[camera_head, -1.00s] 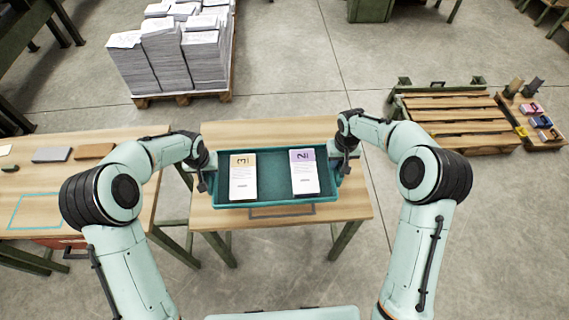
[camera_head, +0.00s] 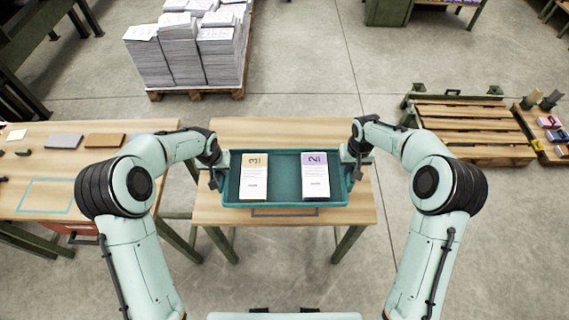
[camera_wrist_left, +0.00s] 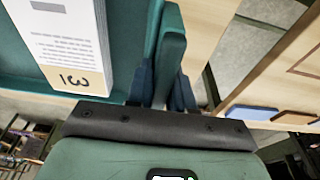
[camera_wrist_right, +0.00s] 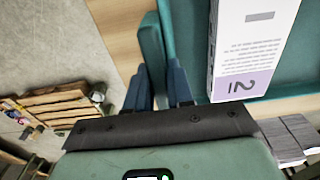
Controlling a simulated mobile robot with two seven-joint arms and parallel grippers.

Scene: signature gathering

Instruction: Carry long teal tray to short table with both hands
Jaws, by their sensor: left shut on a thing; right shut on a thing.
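The long teal tray (camera_head: 286,186) is over the short wooden table (camera_head: 350,206) in the head view; I cannot tell if it touches the top. It carries a stack marked 3 with a tan band (camera_head: 254,178) and a stack marked 2 with a purple band (camera_head: 315,177). My left gripper (camera_head: 215,178) is shut on the tray's left end wall, which also shows in the left wrist view (camera_wrist_left: 172,50). My right gripper (camera_head: 356,172) is shut on the right end wall, also seen in the right wrist view (camera_wrist_right: 152,45). The fingertips are partly hidden by the walls.
A longer wooden table (camera_head: 100,180) with a teal outline and several small flat blocks stands at the left. A pallet of paper stacks (camera_head: 195,50) is behind. An empty wooden pallet (camera_head: 465,125) lies on the floor at the right. Bare tabletop surrounds the tray.

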